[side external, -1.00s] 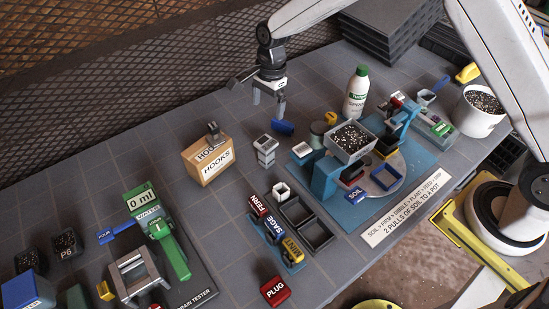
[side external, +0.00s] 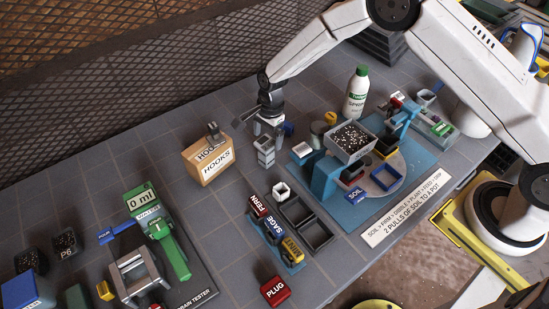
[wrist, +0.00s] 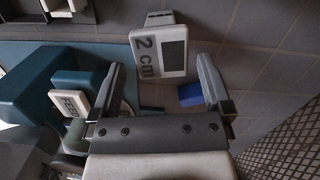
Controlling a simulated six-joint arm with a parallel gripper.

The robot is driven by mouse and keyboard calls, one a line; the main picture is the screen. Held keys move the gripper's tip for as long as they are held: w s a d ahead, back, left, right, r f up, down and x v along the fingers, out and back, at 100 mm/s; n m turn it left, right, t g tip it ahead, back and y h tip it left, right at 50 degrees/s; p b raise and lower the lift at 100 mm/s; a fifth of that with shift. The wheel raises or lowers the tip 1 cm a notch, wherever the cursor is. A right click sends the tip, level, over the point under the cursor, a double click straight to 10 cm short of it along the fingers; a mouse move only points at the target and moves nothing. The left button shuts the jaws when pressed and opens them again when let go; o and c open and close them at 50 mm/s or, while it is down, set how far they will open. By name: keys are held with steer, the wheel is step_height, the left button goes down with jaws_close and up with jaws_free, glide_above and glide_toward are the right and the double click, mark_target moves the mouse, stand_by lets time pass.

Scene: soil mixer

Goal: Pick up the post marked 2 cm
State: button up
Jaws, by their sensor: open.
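The post marked 2 cm (wrist: 160,48) shows its white label with black lettering and a dark panel in the wrist view, just beyond and between my fingertips. In the side view it is the small light-grey post (side external: 265,155) standing upright on the grey table, right of the hooks box. My gripper (side external: 267,128) is above it, pointing down, fingers at the post's top. In the wrist view my gripper (wrist: 158,66) is open, one finger on each side of the post with gaps visible. I cannot tell how far down the fingers reach.
The cardboard hooks box (side external: 208,162) stands close on the left. A blue piece (side external: 289,128) lies behind the post, also in the wrist view (wrist: 190,94). The blue soil station (side external: 327,180) is right; a white bottle (side external: 356,95) stands behind it. Free table lies in front-left.

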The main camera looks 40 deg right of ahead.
steer(key=shift+f, duration=0.2)
steer(key=shift+a+f, duration=0.25)
steer(key=shift+f, duration=1)
steer(key=shift+a+f, duration=0.2)
steer(key=shift+f, duration=1)
steer(key=c, duration=1.2)
